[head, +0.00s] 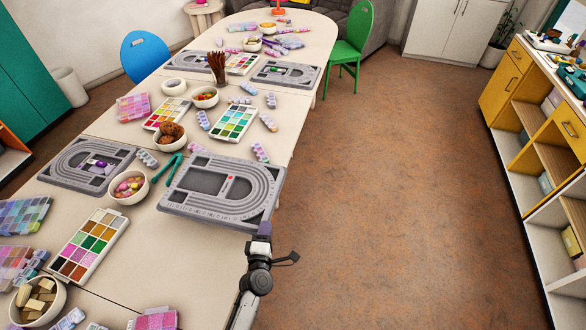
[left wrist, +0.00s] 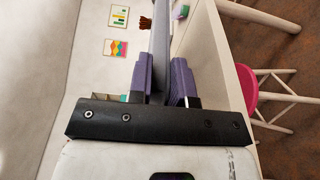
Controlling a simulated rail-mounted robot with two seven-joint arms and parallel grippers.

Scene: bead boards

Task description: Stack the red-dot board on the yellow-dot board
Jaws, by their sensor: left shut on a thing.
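The red-dot board (head: 205,207) is a grey bead board with curved grooves and a small red mark near its middle. It lies near the right edge of the long table in the head view. My left gripper (head: 264,229) is shut on its near right corner. In the left wrist view, the board's grey edge (left wrist: 161,45) runs between the two purple fingers (left wrist: 164,82). A second grey board (head: 69,178) lies to the left with purple items on it. I cannot make out a yellow dot on any board. My right gripper is not in view.
A bowl of beads (head: 130,187) and green tongs (head: 168,167) sit between the two near boards. Bead trays (head: 90,243) and small packs crowd the table. Two more grey boards (head: 287,74) lie farther back. A green chair (head: 352,45) stands at the right.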

